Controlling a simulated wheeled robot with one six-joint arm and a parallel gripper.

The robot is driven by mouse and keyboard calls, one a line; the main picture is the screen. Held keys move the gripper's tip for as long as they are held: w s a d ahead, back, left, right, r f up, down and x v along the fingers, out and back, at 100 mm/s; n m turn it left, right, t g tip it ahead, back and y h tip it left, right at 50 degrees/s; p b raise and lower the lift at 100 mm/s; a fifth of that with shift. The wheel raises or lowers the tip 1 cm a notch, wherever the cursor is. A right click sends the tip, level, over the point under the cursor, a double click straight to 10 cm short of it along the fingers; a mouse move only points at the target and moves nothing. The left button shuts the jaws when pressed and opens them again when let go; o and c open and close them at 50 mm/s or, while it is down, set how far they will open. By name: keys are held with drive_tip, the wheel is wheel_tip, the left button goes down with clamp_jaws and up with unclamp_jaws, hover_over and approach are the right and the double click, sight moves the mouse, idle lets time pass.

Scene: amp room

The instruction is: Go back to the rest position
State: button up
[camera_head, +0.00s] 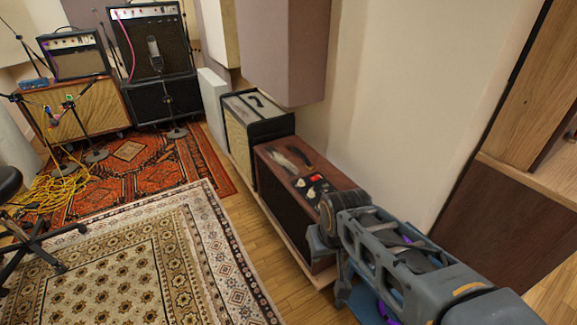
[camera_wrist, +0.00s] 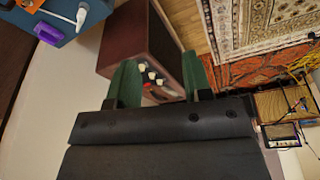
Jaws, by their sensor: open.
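My arm reaches from the lower right in the head view to the brown amp cabinet (camera_head: 335,178). My gripper's fingertips are not clear there. In the wrist view my gripper (camera_wrist: 160,68) shows two green fingers spread wide apart with nothing held between them. The brown cabinet (camera_wrist: 122,38) lies beyond the fingers in that view. Its top carries small white and red pieces, seen between the fingers. I cannot tell how far the fingers are from it.
A second amp with a light front (camera_head: 237,130) stands behind the brown cabinet along the wall. Patterned rugs (camera_head: 215,235), a black stool (camera_head: 10,185), yellow cables (camera_head: 50,190) and microphone stands lie left. In the wrist view a blue surface (camera_wrist: 60,30) bears a purple item (camera_wrist: 48,34) and a white item.

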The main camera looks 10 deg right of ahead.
drive_tip(key=w+p+v, duration=0.2)
drive_tip(key=p+v, duration=0.9)
drive_tip(key=w+r+p+v, duration=0.1)
drive_tip(key=w+p+v, duration=0.2)
drive_tip(key=p+v, duration=0.7)
wheel_tip(320, 180, up, 2)
drive_tip(key=shift+a+r+t+p, duration=0.15)
drive_tip(key=shift+a+t+p, duration=0.15)
drive_tip(key=shift+p, duration=0.1)
drive_tip(key=shift+s, duration=0.1)
